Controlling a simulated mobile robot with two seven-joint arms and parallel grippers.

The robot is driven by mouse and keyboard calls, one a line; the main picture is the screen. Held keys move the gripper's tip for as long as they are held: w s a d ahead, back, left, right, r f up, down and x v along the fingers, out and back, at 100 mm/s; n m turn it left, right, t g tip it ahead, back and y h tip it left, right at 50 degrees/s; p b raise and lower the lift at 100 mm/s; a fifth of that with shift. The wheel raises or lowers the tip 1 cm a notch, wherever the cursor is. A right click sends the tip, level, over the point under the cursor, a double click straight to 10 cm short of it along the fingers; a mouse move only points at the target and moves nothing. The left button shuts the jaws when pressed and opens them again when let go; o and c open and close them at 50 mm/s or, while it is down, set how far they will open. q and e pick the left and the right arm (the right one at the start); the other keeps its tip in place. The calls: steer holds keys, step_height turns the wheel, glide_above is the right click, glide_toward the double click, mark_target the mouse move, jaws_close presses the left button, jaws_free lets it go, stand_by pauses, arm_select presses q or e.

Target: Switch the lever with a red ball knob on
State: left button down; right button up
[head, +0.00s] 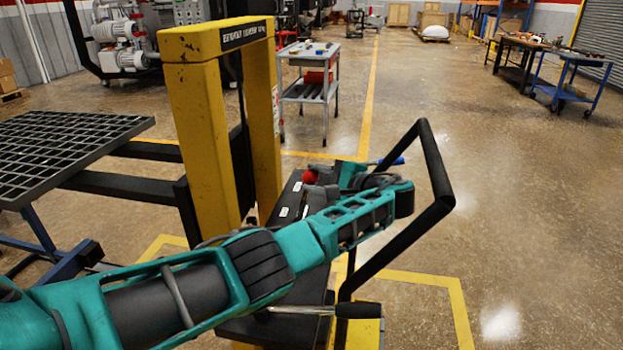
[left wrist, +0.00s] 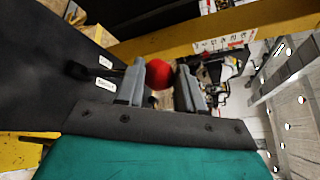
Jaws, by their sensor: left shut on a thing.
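The red ball knob (head: 310,177) of the lever shows beside my left gripper in the head view, above the dark top of the yellow lift truck. In the left wrist view the red knob (left wrist: 159,74) sits between the two grey fingers of my left gripper (left wrist: 160,88). The fingers are closed around it. In the head view my left arm hides part of the truck's top, and the fingers are hard to make out. My right gripper is not in view.
The truck has a yellow mast (head: 205,130) and a black tubular handle (head: 435,165) to the right of my arm. A lever with a black grip (head: 358,310) sticks out below. A dark grate (head: 60,145) lies at left. Open floor lies to the right.

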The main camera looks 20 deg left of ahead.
arm_select(q)
steer(key=shift+s+a+f, duration=0.15)
steer(key=shift+a+f, duration=0.05)
steer(key=shift+f, duration=0.55)
steer(key=c, duration=0.9)
jaws_free()
steer(key=shift+o, duration=0.8)
steer(key=shift+a, duration=0.1)
steer(key=shift+o, duration=0.2)
steer(key=shift+r, duration=0.3)
step_height(320, 180, up, 21)
steer(key=p, duration=0.2)
steer(key=shift+d+p, duration=0.3)
steer(key=shift+p, duration=0.1)
steer(key=shift+f, duration=0.1)
